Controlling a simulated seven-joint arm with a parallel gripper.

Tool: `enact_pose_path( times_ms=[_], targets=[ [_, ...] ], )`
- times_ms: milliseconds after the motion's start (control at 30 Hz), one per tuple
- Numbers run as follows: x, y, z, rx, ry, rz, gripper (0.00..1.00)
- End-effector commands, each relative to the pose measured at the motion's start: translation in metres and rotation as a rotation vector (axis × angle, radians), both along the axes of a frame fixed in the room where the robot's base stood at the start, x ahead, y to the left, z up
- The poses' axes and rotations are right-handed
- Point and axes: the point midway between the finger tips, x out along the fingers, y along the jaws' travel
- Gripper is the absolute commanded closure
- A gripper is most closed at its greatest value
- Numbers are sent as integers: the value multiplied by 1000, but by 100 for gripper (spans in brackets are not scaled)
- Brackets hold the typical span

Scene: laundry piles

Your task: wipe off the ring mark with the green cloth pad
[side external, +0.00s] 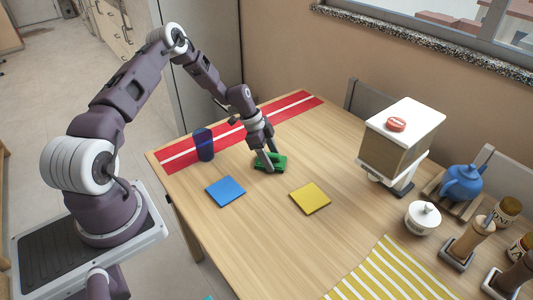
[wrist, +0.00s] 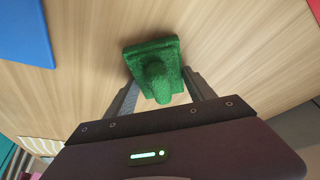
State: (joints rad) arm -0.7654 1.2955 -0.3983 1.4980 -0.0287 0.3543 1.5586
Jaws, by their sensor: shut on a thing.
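The green cloth pad (side external: 283,162) is on the wooden table, a little right of the dark blue cup. In the wrist view the pad (wrist: 143,50) is a rough green block with a rounded grip on top. My gripper (side external: 268,163) is over it, with one finger on each side of the grip; the wrist view shows the fingers (wrist: 160,88) closed about it. The pad looks flat on or very close to the table; I cannot tell if it touches. I see no ring mark in either view; it may be hidden under the pad or arm.
A blue square (side external: 225,191) and a yellow square (side external: 310,197) lie nearby. A dark blue cup (side external: 204,145) stands by the red runner (side external: 296,104). A white-topped dispenser (side external: 402,140), white pot (side external: 422,218), blue teapot (side external: 462,183) and striped cloth (side external: 390,275) are to the right.

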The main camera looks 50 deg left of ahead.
Motion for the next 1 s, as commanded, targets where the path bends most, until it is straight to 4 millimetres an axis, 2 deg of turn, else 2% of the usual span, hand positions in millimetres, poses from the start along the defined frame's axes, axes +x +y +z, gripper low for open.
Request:
enact_pose_path(
  times_ms=[467, 533, 600, 1000],
  targets=[
    [-1, -44, 0, -1, 2, -3, 81],
    [0, -44, 4, 0, 0, -2, 81],
    [0, -43, 21, 3, -4, -1, 81],
    [0, -43, 56, 1, -1, -1, 81]
  ],
)
